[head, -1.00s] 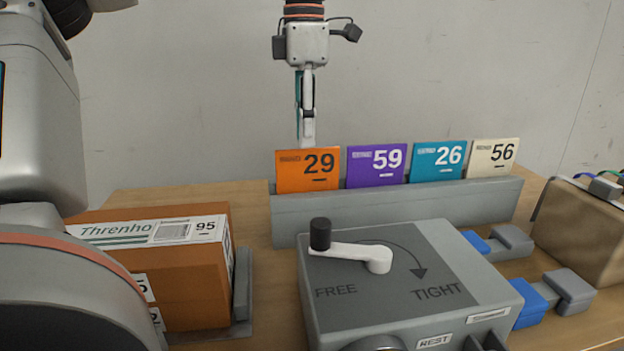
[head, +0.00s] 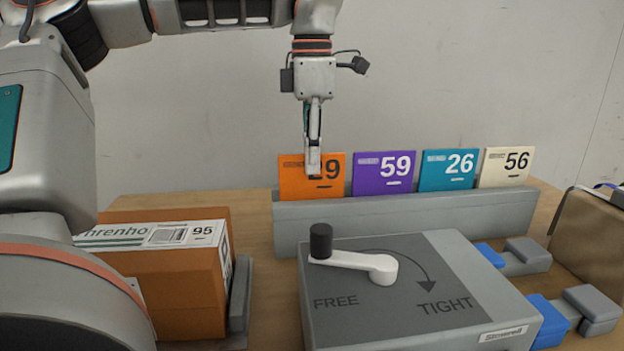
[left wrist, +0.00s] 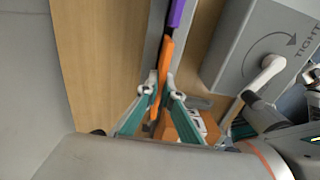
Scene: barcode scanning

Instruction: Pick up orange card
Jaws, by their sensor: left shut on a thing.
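The orange card (head: 297,178) stands upright at the left end of the grey card rack (head: 400,210), with part of its number hidden behind my gripper. My left gripper (head: 314,170) points down over the card's top edge. In the left wrist view, the gripper (left wrist: 162,92) has a finger on each side of the orange card (left wrist: 165,62) and is shut on it. The card's lower edge is still down in the rack. My right gripper is not in view.
Purple (head: 383,175), teal (head: 448,170) and cream (head: 505,167) cards stand right of the orange one. A grey box with a white crank (head: 360,262) stands in front. A brown carton (head: 180,290) is at left, another box (head: 590,230) at far right.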

